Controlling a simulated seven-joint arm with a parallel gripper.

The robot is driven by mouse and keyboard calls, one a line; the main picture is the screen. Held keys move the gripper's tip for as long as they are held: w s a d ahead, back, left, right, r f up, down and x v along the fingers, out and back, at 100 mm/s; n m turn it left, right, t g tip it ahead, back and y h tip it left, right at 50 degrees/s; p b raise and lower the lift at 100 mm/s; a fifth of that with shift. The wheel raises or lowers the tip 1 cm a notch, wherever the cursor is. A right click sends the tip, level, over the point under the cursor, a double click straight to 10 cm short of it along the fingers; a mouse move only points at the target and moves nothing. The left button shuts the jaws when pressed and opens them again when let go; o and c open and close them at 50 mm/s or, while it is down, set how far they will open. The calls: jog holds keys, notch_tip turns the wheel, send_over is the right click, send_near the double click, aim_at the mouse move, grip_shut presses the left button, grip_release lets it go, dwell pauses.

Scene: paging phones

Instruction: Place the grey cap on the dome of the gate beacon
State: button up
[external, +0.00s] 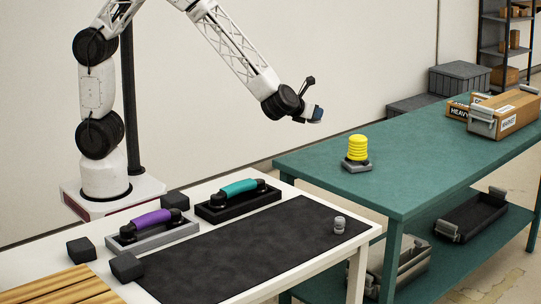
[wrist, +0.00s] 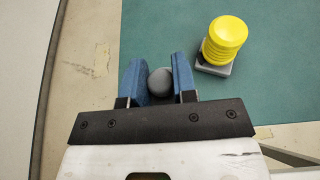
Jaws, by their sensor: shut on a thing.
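The grey cap (wrist: 160,82) is a round grey piece between my gripper's blue fingers (wrist: 159,80) in the wrist view. My gripper (external: 318,116) is shut on it, in the air above and left of the gate beacon in the external view; the cap is hard to make out there. The beacon (external: 358,148) has a yellow ribbed dome on a square grey base (external: 357,166) and stands upright near the left end of the green table. In the wrist view the beacon (wrist: 226,38) is up and right of the fingers, apart from the cap. Its dome is bare.
A small grey cylinder (external: 339,225) stands on the black mat (external: 260,245) of the white table. Purple (external: 152,223) and teal (external: 238,188) handsets rest in cradles there. Boxes (external: 504,113) stand at the green table's far right. The green surface around the beacon is clear.

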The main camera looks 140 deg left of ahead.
send_over(358, 137)
jog(key=shift+a+f, duration=0.1)
jog(key=shift+f, duration=0.65)
dwell(0.3)
jog(key=shift+f, duration=1.75)
jog(key=shift+f, duration=0.15)
jog(key=o, duration=0.9)
